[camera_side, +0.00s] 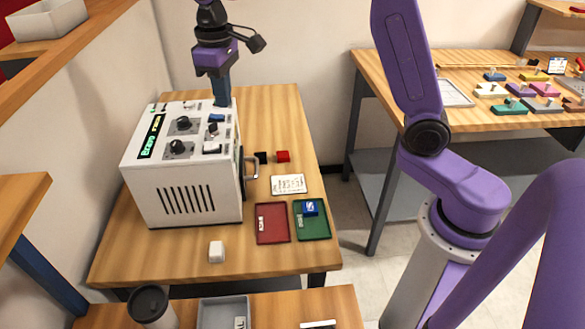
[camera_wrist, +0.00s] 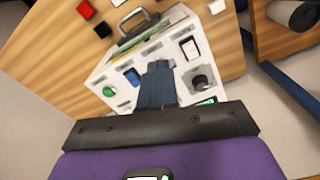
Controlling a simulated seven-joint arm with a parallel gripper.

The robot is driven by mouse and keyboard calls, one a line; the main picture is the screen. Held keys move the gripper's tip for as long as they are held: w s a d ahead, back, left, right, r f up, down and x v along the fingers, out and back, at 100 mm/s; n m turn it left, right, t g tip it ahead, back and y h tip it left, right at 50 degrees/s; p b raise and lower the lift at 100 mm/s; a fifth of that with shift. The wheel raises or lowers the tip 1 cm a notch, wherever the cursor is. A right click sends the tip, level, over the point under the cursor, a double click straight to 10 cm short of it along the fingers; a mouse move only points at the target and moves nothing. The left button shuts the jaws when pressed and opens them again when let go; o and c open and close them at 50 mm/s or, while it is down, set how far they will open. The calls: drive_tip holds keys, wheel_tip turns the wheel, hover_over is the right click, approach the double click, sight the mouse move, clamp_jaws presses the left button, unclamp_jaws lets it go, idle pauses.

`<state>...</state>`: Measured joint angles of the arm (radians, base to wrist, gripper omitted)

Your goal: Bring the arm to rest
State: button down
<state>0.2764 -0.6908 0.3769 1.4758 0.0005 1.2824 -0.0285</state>
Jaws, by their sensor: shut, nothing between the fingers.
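My gripper (camera_side: 221,92) is purple and dark blue and hangs just above the back right of the laser marker's top panel. Its fingers are shut with nothing between them. In the wrist view the shut fingers (camera_wrist: 158,82) point at the panel between a black knob and a green button. I cannot tell whether the fingertips touch the panel. The laser marker (camera_side: 180,200) is a white box with a green display, dark knobs, a blue switch and a front handle (camera_side: 250,168). The handle also shows in the wrist view (camera_wrist: 140,20).
A red tray (camera_side: 272,236) and a green tray (camera_side: 323,230) with a blue block (camera_side: 310,207) lie right of the machine. Black (camera_side: 261,158) and red (camera_side: 283,156) cubes, a card (camera_side: 289,184) and a white block (camera_side: 217,251) lie on the table. A wooden shelf (camera_side: 70,55) rises at left.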

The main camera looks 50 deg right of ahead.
drive_tip(key=s+d+f+n, duration=0.2)
drive_tip(key=s, duration=0.9)
drive_tip(key=s+d+f+n, duration=0.2)
drive_tip(key=s+n, duration=0.1)
drive_tip(key=s, duration=0.8)
drive_tip(key=s+d+f+n, duration=0.2)
drive_tip(key=s+d, duration=0.1)
drive_tip(key=s, duration=0.8)
drive_tip(key=shift+n, duration=0.3)
drive_tip(key=shift+f, duration=0.1)
